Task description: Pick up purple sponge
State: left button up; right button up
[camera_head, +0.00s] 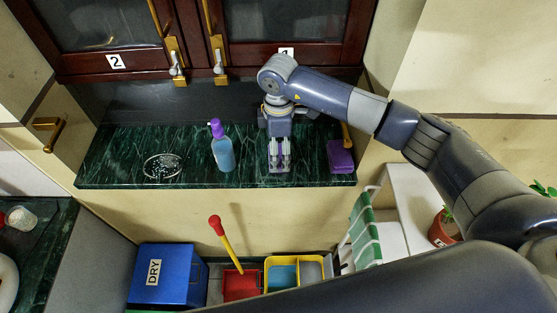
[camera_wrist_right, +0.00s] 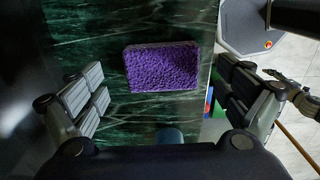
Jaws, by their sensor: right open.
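The purple sponge (camera_head: 341,157) lies at the right end of the green marble counter (camera_head: 118,150). In the right wrist view the sponge (camera_wrist_right: 160,67) lies flat on the marble, between the lines of the spread fingers and apart from both. My right gripper (camera_head: 279,165) is over the counter, left of the sponge in the head view. Its fingers (camera_wrist_right: 160,84) are open with nothing between them in their grip. A grey jointed part at the right edge of the wrist view may be my left gripper (camera_wrist_right: 288,86); its state is unclear.
A yellow-handled item (camera_head: 346,135) is just behind the sponge. Cabinets (camera_head: 290,30) rise behind. Bins (camera_head: 240,284) sit below the counter's front edge.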

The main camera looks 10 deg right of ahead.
notch_tip(320, 180, down, 2)
jog(key=shift+s+f+b, duration=0.1)
jog(key=shift+s+b, duration=0.05)
jog(key=shift+b, duration=0.25)
jog(key=shift+f+b, duration=0.3)
jog(key=shift+f, duration=0.2)
pick_arm(q)
jog(key=shift+s+f, duration=0.15)
jog(key=shift+f, duration=0.4)
jog(key=shift+s+f, duration=0.15)
jog(key=shift+f, duration=0.35)
pick_arm(e)
jog(key=c, duration=1)
jog(key=shift+o, duration=0.2)
pick_arm(q)
jog(key=shift+f, duration=0.15)
pick_arm(e)
jog(key=shift+r, duration=0.2)
